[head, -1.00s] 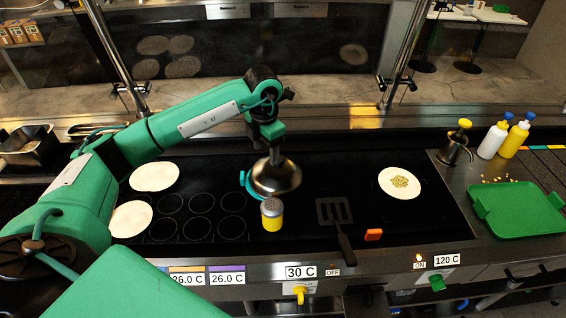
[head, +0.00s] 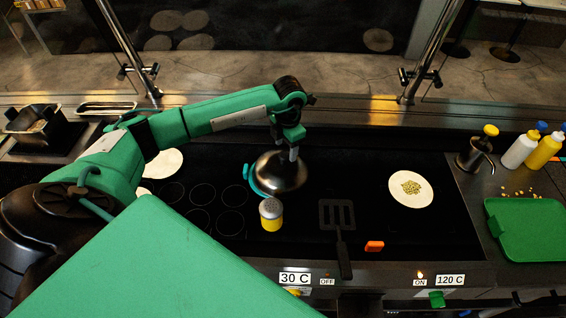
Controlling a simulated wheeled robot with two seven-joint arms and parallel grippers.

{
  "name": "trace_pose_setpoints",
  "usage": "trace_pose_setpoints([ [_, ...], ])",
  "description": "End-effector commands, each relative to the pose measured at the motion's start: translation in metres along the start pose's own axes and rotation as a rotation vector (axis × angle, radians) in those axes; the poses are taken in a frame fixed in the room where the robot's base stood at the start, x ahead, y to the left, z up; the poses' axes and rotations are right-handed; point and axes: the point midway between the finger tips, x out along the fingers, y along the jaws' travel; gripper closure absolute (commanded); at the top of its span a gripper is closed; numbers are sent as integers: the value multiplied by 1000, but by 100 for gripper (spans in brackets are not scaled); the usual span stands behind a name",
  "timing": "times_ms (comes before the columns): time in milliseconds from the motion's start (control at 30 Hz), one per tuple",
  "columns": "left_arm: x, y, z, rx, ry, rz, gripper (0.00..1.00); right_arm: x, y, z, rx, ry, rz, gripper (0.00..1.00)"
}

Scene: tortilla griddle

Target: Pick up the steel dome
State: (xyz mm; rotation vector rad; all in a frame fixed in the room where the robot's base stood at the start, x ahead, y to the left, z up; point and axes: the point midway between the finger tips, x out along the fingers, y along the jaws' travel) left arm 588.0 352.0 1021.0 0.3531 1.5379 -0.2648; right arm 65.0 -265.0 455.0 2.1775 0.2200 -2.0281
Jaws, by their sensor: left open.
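The steel dome (head: 280,175) is a dark, shiny rounded cover on the black griddle (head: 330,170), just behind a yellow shaker with a grey lid (head: 271,214). A teal curved piece shows along the dome's left edge. My left gripper (head: 288,150) points down from above at the top of the dome, with its fingers open at the dome's knob. The knob is mostly hidden, and I cannot tell whether the fingers touch it. My right gripper is out of view.
A black spatula (head: 338,218) and an orange block (head: 374,246) lie right of the dome. A topped tortilla (head: 411,189) is further right. Bottles, a pump dispenser (head: 478,150) and a green tray (head: 530,230) stand at the right.

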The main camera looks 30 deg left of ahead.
Motion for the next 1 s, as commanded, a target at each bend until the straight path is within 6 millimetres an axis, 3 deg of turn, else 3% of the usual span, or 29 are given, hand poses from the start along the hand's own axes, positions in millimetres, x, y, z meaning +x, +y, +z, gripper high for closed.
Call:
trace_pose_setpoints([
  [300, 23, 5, 2, -2, 3, -1, 42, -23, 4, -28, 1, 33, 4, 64],
  [533, 51, 6, 3, 0, 2, 0, 42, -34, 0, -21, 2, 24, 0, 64],
  [800, 56, 7, 3, 0, 0, 0, 42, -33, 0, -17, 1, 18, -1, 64],
  [1000, 55, 7, 3, 0, 0, 0, 81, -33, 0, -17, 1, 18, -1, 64],
])
